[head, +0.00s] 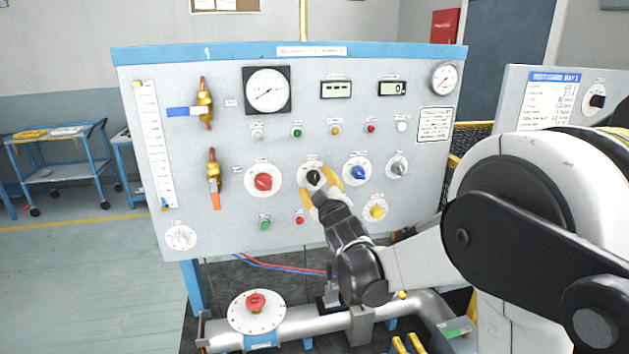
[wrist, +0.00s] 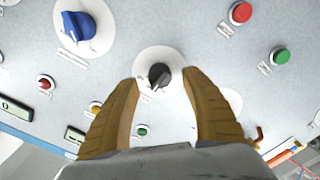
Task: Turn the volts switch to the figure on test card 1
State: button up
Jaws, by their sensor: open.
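A black knob (head: 313,177) on a round white dial sits near the middle of the grey panel. It also shows in the wrist view (wrist: 160,75), its white pointer mark facing the lower left there. My gripper (head: 317,171) is open, with one yellow finger on each side of this knob. In the wrist view my gripper (wrist: 160,79) shows a gap on both sides of the knob. The knob's label is too small to read, so I cannot tell if it is the volts switch. A card with a blue header (head: 556,76) is at the right; its figures are not clearly legible.
A red knob (head: 263,181) is left of the black knob; a blue knob (head: 358,172) is close on its right. A grey knob (head: 398,169) and a yellow knob (head: 376,211) are farther right. A pipe with a red-handled valve (head: 256,302) runs below the panel.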

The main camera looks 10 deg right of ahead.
jog(key=s, duration=0.9)
jog(key=shift+s, duration=0.3)
jog(key=s+f+m+g+b, duration=0.2)
jog(key=s+f, duration=0.4)
jog(key=s, duration=0.4)
jog(key=s+f+m+g+b, duration=0.3)
jog(key=s+f+m+g, duration=0.1)
jog(key=s, duration=0.6)
jog(key=s+f+m+g+b, duration=0.2)
jog(key=s+f+g, duration=0.3)
jog(key=s+f, duration=0.4)
jog(key=shift+s+m+b, duration=0.35)
jog(key=shift+s+m, duration=0.15)
